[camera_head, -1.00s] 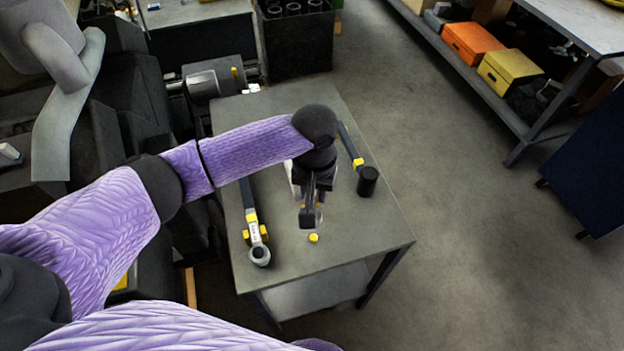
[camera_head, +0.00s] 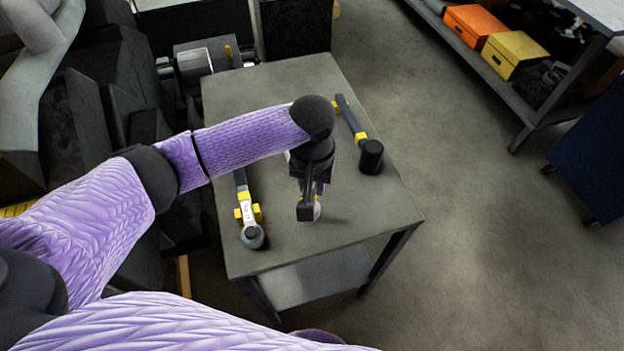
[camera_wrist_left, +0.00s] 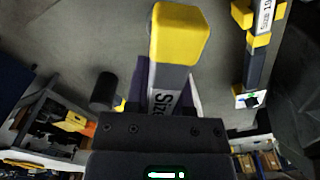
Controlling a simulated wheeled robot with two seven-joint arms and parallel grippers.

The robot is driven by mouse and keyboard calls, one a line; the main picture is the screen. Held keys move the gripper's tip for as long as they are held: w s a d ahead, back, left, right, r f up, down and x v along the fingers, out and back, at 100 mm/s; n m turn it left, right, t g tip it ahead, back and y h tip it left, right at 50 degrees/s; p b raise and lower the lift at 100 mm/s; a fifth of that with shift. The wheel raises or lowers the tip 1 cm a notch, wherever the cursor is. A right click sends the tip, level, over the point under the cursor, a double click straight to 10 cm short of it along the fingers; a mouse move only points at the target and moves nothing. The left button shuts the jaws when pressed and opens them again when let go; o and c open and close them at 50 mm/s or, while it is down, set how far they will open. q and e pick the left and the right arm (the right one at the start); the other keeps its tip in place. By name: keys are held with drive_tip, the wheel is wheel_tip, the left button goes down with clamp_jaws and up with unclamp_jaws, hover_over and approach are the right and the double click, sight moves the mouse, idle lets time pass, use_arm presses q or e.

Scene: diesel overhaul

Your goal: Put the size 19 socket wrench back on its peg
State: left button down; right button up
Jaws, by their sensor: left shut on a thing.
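My left gripper (camera_head: 308,208) is over the front half of the grey table. It is shut on a socket wrench, seen in the left wrist view as a grey handle with a yellow end (camera_wrist_left: 180,35) and a label reading "Size". The number on that label is hidden by the gripper. In the head view the gripper covers most of this wrench. A second wrench (camera_head: 246,212) with yellow clips and a white label lies to the left on the table, its round head toward the front edge. Its label in the left wrist view (camera_wrist_left: 263,18) seems to read "Size 10". No peg can be made out.
A black-headed mallet (camera_head: 371,156) with a dark handle lies on the table (camera_head: 352,210) to the right of my gripper. A shelf with an orange box (camera_head: 474,26) and a yellow box (camera_head: 512,52) stands at the far right. Open floor lies between.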

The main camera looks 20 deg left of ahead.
use_arm(q)
drive_tip(key=shift+r+p, duration=0.1)
drive_tip(key=shift+p, duration=0.2)
drive_tip(key=shift+f+b, duration=0.6)
drive_tip(key=shift+f, duration=0.7)
unclamp_jaws()
wheel_tip(320, 180, up, 9)
drive_tip(key=p, duration=1.1)
drive_tip(key=shift+r, duration=0.15)
